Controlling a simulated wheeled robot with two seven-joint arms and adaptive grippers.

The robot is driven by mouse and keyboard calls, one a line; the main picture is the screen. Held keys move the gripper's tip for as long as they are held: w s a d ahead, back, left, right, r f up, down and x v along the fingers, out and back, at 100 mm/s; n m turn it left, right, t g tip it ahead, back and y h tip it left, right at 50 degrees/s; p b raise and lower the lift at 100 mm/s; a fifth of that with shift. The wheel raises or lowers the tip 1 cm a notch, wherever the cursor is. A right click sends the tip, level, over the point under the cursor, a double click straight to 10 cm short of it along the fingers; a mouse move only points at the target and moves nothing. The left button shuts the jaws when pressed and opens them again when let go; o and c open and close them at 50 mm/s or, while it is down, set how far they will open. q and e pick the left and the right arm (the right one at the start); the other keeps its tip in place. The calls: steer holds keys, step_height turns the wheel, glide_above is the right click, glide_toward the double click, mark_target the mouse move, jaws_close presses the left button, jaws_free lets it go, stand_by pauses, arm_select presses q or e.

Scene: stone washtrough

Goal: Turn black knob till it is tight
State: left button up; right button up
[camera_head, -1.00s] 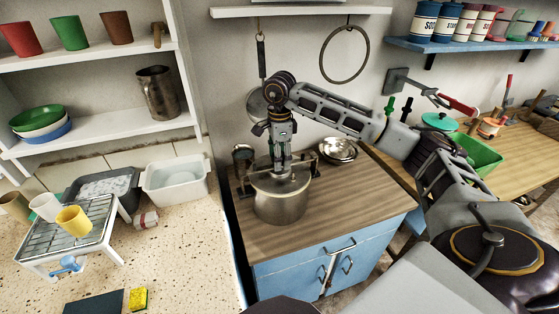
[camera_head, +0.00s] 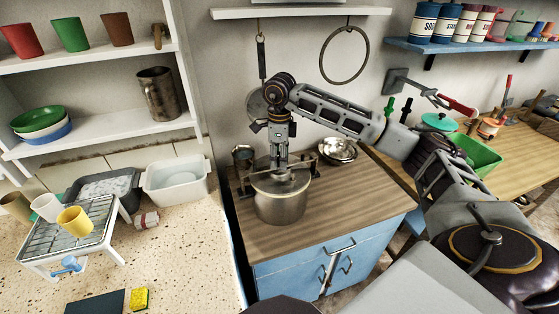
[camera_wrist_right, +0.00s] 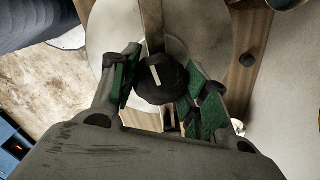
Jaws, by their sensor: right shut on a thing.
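A steel pot (camera_head: 280,206) with a flat lid stands on the wooden top of the blue cabinet, and a bar crosses its lid. The black knob (camera_wrist_right: 163,82) sits over the middle of the lid in the right wrist view, with a pale stripe on its top. My right gripper (camera_head: 281,163) reaches straight down onto the lid. In the wrist view its green-padded fingers are on either side of the knob, shut on it. The knob is hidden by the gripper in the head view. My left gripper is not in view.
Metal bowls (camera_head: 338,150) stand behind the pot to the right, and a dark metal cup (camera_head: 243,155) is behind it to the left. The wooden top (camera_head: 350,195) is clear to the right. A speckled counter with a wire rack (camera_head: 75,240) lies to the left.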

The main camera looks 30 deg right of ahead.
steer(key=shift+m, duration=1)
steer(key=o, duration=0.9)
steer(key=shift+c, duration=0.2)
